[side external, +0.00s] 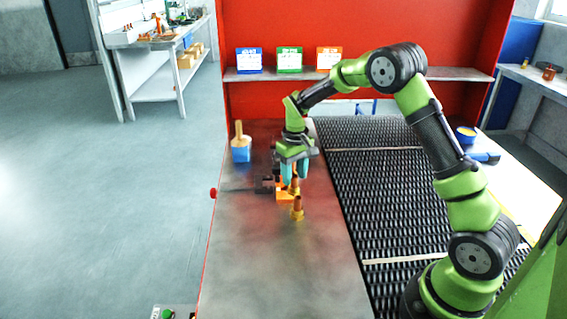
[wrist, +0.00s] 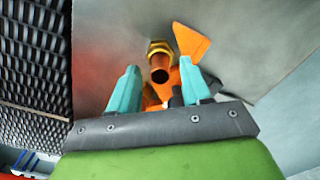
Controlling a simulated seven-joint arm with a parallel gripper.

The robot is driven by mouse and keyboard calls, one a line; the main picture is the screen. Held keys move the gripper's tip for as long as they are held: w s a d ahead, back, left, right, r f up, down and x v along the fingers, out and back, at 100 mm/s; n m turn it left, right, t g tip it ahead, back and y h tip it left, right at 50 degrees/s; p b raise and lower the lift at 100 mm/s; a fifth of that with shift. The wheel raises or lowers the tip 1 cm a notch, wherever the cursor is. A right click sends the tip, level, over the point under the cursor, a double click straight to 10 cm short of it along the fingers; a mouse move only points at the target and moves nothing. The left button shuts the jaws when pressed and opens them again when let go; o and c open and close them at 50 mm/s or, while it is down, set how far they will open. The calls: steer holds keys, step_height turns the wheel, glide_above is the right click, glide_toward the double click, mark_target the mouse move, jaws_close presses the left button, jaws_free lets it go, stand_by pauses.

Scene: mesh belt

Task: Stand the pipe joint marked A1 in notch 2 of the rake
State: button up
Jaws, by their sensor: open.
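My gripper (side external: 295,174) is open, with its teal fingers pointing down over the orange rake (side external: 284,196). A copper pipe joint (side external: 297,205) with a brass nut stands upright at the rake's near side in the side view. More copper-coloured metal (side external: 294,186) shows just below my fingers. In the wrist view a copper pipe joint with a brass nut (wrist: 160,65) lies between the fingertips, with no clear contact. Orange parts (wrist: 191,43) show beside and behind it. The A1 mark and the notch numbers cannot be read.
A dark fixture (side external: 265,185) stands left of the rake. A blue holder with a brush-like item (side external: 241,149) is farther back left. The mesh belt (side external: 385,190) runs along the right. The near steel table (side external: 275,275) is clear.

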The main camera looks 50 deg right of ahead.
mark_target(294, 176)
step_height(294, 176, up, 10)
steer(key=s+a+r+t, duration=0.2)
steer(key=s+a+r, duration=0.35)
steer(key=r, duration=0.25)
steer(key=s+a+m+t+y, duration=0.1)
steer(key=s+a, duration=0.3)
steer(key=s, duration=0.5)
steer(key=s+a+r+t+y, duration=0.1)
steer(key=s+a+t, duration=0.3)
steer(key=s, duration=0.5)
steer(key=shift+s+a+r+m, duration=0.2)
steer(key=shift+r+m, duration=0.1)
steer(key=shift+m, duration=0.1)
